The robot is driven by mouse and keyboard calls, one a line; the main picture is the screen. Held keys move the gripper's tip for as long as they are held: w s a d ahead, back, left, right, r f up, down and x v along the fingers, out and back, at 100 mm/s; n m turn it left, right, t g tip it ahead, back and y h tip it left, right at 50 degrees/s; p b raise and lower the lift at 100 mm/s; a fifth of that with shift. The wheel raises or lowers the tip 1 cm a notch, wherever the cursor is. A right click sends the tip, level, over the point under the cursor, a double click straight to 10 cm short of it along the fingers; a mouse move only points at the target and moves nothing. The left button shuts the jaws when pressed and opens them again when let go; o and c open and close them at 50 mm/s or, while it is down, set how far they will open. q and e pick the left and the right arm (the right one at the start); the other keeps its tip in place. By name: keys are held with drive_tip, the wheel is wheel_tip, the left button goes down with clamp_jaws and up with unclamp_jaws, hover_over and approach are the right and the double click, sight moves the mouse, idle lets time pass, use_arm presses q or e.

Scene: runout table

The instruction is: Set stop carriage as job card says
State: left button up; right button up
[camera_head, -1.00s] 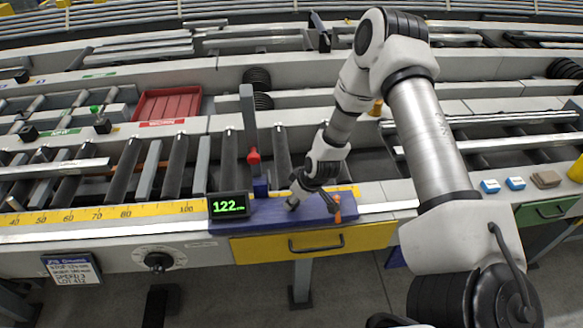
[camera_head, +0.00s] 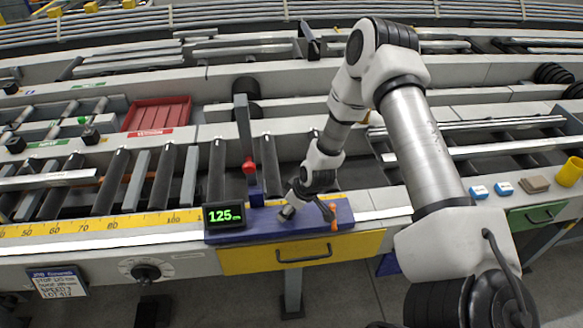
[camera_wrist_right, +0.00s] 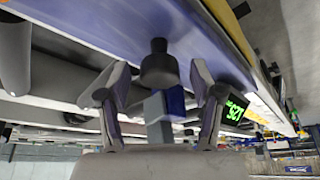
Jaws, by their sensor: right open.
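The stop carriage (camera_head: 340,217) is a blue-purple block on the yellow scale rail (camera_head: 100,228), with a display (camera_head: 224,217) reading about 125 in green. A grey upright stop plate (camera_head: 243,130) with a red knob (camera_head: 249,166) stands at its left part. An orange lever (camera_head: 333,217) is on its front. My right gripper (camera_head: 305,203) is at the carriage, open. In the right wrist view a dark round knob (camera_wrist_right: 158,65) shows between its spread fingers, with gaps visible. The job card (camera_head: 57,282) hangs at lower left; its stop line is too small to read surely. My left gripper is out of view.
A dial (camera_head: 146,272) is on the front panel. A yellow drawer (camera_head: 300,252) lies below the carriage. Rollers (camera_head: 165,178) and a red tray (camera_head: 156,114) lie behind. Blue and brown blocks (camera_head: 504,187) and a yellow cup (camera_head: 569,171) stand at right.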

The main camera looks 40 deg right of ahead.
drive_tip(key=v, duration=1.2)
drive_tip(key=shift+f, duration=0.1)
drive_tip(key=shift+s+d, duration=0.1)
